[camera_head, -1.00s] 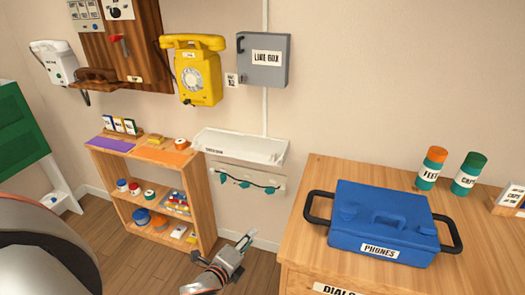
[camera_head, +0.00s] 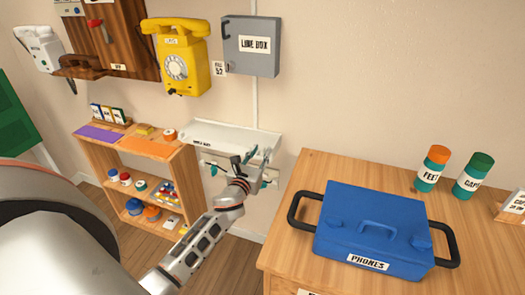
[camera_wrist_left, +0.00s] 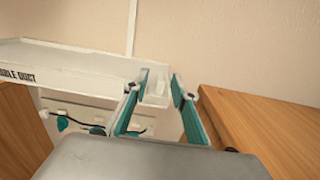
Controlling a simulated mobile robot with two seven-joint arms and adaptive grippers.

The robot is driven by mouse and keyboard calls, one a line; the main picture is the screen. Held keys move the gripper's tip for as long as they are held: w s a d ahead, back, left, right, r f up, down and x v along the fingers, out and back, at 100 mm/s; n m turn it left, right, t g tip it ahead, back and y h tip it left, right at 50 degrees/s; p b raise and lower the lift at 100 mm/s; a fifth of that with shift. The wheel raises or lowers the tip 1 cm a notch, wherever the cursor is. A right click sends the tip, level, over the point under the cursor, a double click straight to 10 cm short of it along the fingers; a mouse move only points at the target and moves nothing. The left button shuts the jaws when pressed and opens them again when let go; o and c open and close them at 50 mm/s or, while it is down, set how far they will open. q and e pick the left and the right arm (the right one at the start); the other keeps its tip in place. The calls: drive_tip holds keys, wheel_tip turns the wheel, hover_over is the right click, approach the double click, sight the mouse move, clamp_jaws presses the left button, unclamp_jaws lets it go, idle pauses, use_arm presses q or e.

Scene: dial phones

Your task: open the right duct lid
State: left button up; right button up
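The white duct (camera_head: 215,133) is a long, shallow ledge on the wall, left of the wooden cabinet. In the left wrist view it runs in from the left with a "…ABLE DUCT" label (camera_wrist_left: 65,62). A paler panel with a dark cable and teal clips is below it; I cannot tell which part is the right lid. My left gripper (camera_head: 257,158) is open and empty in front of the duct's right end, and hides part of it. In the left wrist view its fingers (camera_wrist_left: 160,84) stand apart near that end; contact is unclear. My right gripper is not in view.
The wooden cabinet (camera_head: 285,237) stands close on the right, bearing a blue PHONES case (camera_head: 340,210) and two canisters. A low shelf (camera_head: 187,178) with small goods is on the left. The yellow phone (camera_head: 176,66) and grey line box (camera_head: 251,62) hang above.

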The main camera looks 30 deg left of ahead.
sight(218, 141)
use_arm(q)
drive_tip(key=shift+w+a, duration=0.15)
drive_tip(key=shift+w, duration=0.7)
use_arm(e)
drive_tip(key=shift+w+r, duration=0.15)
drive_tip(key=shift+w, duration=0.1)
use_arm(q)
clamp_jaws()
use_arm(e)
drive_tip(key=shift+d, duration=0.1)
use_arm(q)
drive_tip(key=shift+a, duration=0.1)
drive_tip(key=s+a, duration=0.1)
drive_tip(key=a, duration=0.4)
drive_tip(key=s+a+b, duration=0.1)
drive_tip(key=a, duration=0.5)
drive_tip(key=s+a, duration=0.2)
drive_tip(key=a, duration=0.3)
drive_tip(key=shift+a+f, duration=0.15)
drive_tip(key=shift+a, duration=0.25)
drive_tip(key=shift+s+a+b, duration=0.1)
drive_tip(key=shift+a+b, duration=0.1)
drive_tip(key=shift+b, duration=0.1)
drive_tip(key=shift+a, duration=0.1)
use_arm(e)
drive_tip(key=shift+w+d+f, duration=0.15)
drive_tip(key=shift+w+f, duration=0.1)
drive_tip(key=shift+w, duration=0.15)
